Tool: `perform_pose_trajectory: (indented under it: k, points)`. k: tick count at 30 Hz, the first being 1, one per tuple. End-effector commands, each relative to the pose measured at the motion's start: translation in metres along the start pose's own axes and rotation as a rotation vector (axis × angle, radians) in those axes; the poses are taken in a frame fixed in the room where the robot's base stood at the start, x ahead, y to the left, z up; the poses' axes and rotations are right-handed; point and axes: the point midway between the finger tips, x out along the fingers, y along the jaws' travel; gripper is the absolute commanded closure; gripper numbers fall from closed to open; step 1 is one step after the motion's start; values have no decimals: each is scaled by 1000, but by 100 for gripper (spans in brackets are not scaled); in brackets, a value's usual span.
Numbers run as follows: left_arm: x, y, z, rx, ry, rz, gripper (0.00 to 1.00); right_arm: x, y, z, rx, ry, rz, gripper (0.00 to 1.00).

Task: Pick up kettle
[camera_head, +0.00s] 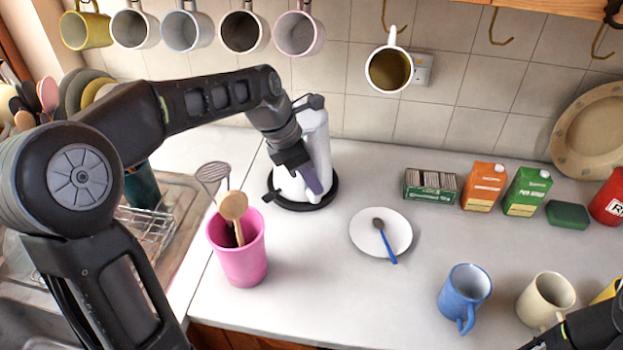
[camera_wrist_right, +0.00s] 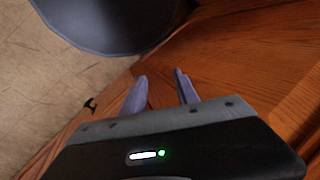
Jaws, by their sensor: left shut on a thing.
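The white kettle (camera_head: 318,140) stands upright on its round black base (camera_head: 329,191) on the counter, close to the tiled wall. My left arm reaches over from the left, and its left gripper (camera_head: 312,182) is at the near side of the kettle, shut on it. The gripper covers part of the kettle, so the exact grip on the handle is hidden. My right gripper (camera_wrist_right: 160,76) shows in the right wrist view with its two fingers apart and nothing between them, by brown wooden cabinet fronts (camera_wrist_right: 235,55).
A pink utensil pot (camera_head: 238,255) stands front left of the kettle. A white plate with a blue spoon (camera_head: 366,240) lies to its right. Mugs hang above, including a white one (camera_head: 389,68). A blue mug (camera_head: 463,295) stands at the front right.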

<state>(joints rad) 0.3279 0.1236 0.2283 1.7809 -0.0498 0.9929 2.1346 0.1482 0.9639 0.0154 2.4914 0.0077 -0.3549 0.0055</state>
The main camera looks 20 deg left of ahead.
Motion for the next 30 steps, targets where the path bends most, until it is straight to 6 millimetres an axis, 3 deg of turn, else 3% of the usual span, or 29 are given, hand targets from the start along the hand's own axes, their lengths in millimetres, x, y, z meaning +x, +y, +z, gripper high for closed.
perform_pose_trajectory:
  k: [24, 30]
  points:
    - [-64, 1, 28, 6, -9, 13, 100, 8, 2, -1, -2, 3, -3, 64]
    - [-61, -23, 27, 7, -8, 11, 100, 16, 5, -2, -4, 5, -6, 64]
